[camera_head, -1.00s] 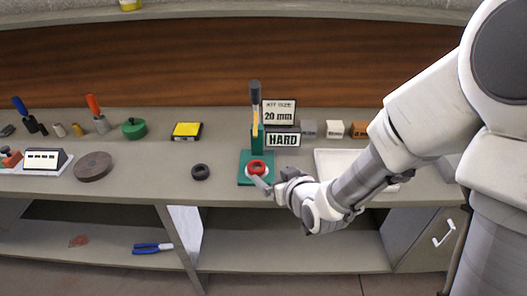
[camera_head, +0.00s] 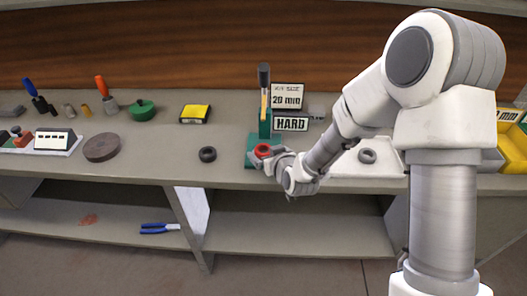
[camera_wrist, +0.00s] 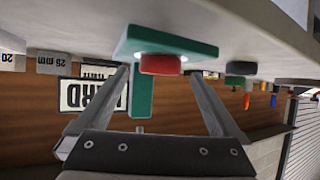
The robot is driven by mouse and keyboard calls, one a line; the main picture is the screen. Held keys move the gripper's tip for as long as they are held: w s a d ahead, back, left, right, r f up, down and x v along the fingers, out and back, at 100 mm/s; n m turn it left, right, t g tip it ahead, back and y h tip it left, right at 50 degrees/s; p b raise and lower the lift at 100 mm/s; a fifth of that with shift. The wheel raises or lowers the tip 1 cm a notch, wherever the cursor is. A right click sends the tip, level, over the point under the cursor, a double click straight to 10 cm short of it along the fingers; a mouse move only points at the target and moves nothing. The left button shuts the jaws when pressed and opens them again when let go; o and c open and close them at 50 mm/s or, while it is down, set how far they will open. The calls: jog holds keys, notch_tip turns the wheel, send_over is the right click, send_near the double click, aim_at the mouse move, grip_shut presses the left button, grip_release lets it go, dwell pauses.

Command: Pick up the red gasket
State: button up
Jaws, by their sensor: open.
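The red gasket (camera_head: 263,150) is a thick ring on the green base (camera_head: 251,160) of a small lever press on the bench. In the wrist view, which is upside down, the red gasket (camera_wrist: 160,65) shows between and beyond my two fingers, in front of the green base (camera_wrist: 200,48). My gripper (camera_head: 272,162) is at the right front side of the gasket in the head view. In the wrist view my gripper (camera_wrist: 160,74) is open and empty. Whether a finger touches the gasket I cannot tell.
The press column and lever (camera_head: 265,100) rise behind the gasket, beside the HARD sign (camera_head: 291,124). A black ring (camera_head: 207,153) lies left; another (camera_head: 367,155) lies on a white tray (camera_head: 345,168) at right. The bench between the grey disc (camera_head: 101,147) and the black ring is clear.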

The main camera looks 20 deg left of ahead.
jog(key=shift+x, duration=1)
